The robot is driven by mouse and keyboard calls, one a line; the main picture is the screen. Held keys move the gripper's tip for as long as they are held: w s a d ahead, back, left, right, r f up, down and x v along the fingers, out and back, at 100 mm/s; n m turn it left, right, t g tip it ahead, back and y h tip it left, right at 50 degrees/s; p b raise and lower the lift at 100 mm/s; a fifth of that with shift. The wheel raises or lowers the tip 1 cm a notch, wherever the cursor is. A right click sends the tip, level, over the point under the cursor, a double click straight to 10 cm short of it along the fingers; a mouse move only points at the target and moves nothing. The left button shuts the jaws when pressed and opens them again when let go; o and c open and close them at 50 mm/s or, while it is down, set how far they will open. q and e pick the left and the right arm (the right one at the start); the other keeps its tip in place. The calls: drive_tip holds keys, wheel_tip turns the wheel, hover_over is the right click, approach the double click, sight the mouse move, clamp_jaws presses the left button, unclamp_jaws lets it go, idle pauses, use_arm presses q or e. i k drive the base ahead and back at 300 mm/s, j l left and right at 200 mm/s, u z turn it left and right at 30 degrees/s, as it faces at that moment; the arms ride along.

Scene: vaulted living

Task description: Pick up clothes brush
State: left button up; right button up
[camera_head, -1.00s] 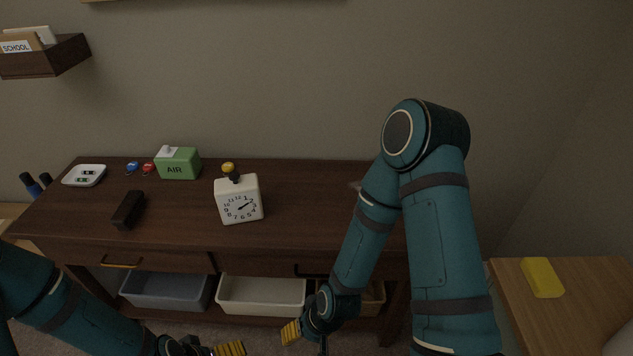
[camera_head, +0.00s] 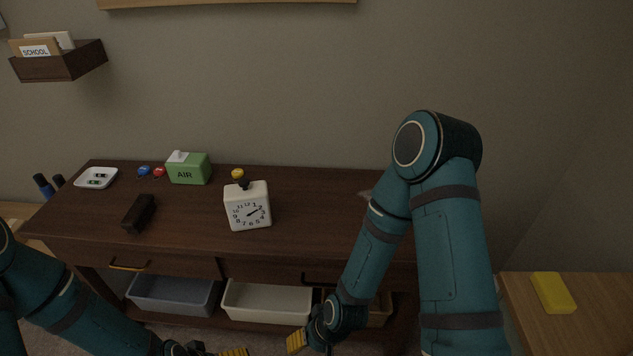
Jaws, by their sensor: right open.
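A dark, oblong block that looks like the clothes brush (camera_head: 138,213) lies on the left front part of the dark wooden console table (camera_head: 190,222). My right gripper (camera_head: 299,341) is low at the bottom of the picture, in front of the table and below its top, well to the right of the brush. It is open, with one yellow fingertip pad showing. My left gripper (camera_head: 222,351) is at the bottom edge, mostly cut off, with a yellow pad showing. Whether it is open or shut does not show. Neither gripper touches the brush.
A white clock (camera_head: 248,206), a green AIR box (camera_head: 189,170), small blue and red items (camera_head: 151,171) and a white dish (camera_head: 96,178) stand on the table. Bins (camera_head: 268,302) sit below. A yellow block (camera_head: 553,293) lies on a side table. The tabletop around the brush is clear.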

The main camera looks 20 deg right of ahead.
sight(137, 215)
drive_tip(key=j+z, duration=0.2)
drive_tip(key=z, duration=0.4)
drive_tip(key=j+z, duration=0.25)
drive_tip(key=j, duration=0.25)
drive_tip(key=j+z, duration=0.25)
drive_tip(key=j, duration=0.2)
drive_tip(key=k+j+z, duration=0.15)
drive_tip(key=j, duration=0.85)
drive_tip(key=i, duration=0.05)
